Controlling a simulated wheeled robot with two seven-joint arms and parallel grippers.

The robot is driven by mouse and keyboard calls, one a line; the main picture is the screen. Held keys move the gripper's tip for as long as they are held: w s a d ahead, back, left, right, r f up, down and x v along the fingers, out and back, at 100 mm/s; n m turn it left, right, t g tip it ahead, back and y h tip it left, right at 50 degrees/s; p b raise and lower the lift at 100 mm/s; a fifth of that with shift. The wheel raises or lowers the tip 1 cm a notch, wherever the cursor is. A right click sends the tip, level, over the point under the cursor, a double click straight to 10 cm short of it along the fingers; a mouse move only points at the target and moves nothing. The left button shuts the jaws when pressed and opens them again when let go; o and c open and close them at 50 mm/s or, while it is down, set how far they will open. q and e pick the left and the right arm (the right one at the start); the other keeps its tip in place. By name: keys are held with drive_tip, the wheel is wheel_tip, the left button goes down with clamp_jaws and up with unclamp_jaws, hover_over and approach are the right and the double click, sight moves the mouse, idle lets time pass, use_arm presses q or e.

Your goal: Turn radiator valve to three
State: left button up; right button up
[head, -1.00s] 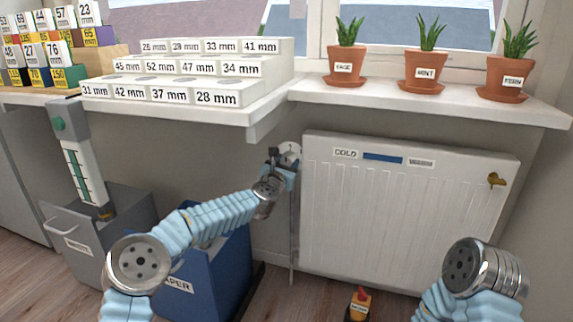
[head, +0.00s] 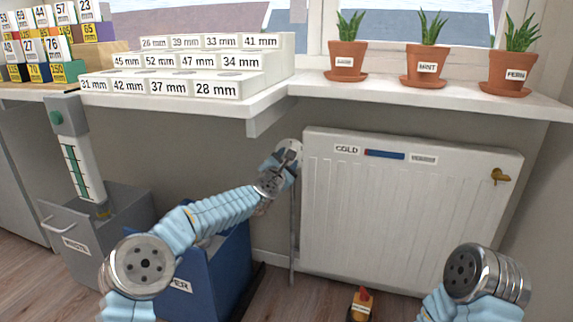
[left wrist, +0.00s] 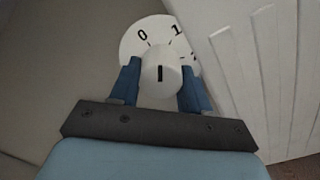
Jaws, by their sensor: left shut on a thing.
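The radiator valve is a white dial plate (left wrist: 130,40) with a round white knob (left wrist: 160,78) in front of it. In the left wrist view the numbers 0 and 1 show on the plate; other numbers are hidden. The knob's black mark points up in that view, roughly between 0 and 1. My left gripper (left wrist: 157,88) is shut on the knob, one blue finger on each side. In the head view my left gripper (head: 284,162) covers much of the valve plate (head: 291,148), left of the radiator (head: 400,215). My right gripper is out of view.
A thin pipe (head: 293,240) runs down below the valve. The windowsill (head: 430,103) with several potted plants is above the radiator. A shelf of labelled blocks (head: 190,110) overhangs at left. A blue bin (head: 215,275) stands below my left arm.

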use_arm(q)
drive_tip(key=m+b, duration=0.1)
drive_tip(key=m, duration=0.5)
drive_tip(key=shift+m, duration=0.3)
drive_tip(key=m, duration=0.6)
drive_tip(key=shift+m, duration=0.3)
drive_tip(key=m, duration=0.3)
drive_tip(key=shift+m+h, duration=0.3)
drive_tip(key=shift+m, duration=0.1)
drive_tip(key=m, duration=0.3)
drive_tip(key=shift+r+m, duration=0.1)
drive_tip(key=shift+m, duration=0.2)
drive_tip(key=m, duration=0.6)
drive_tip(key=shift+b, duration=0.3)
drive_tip(key=shift+r+m, duration=0.1)
drive_tip(key=shift+m, duration=0.2)
drive_tip(key=o, duration=1)
drive_tip(key=shift+o, duration=0.2)
drive_tip(key=shift+r, duration=0.1)
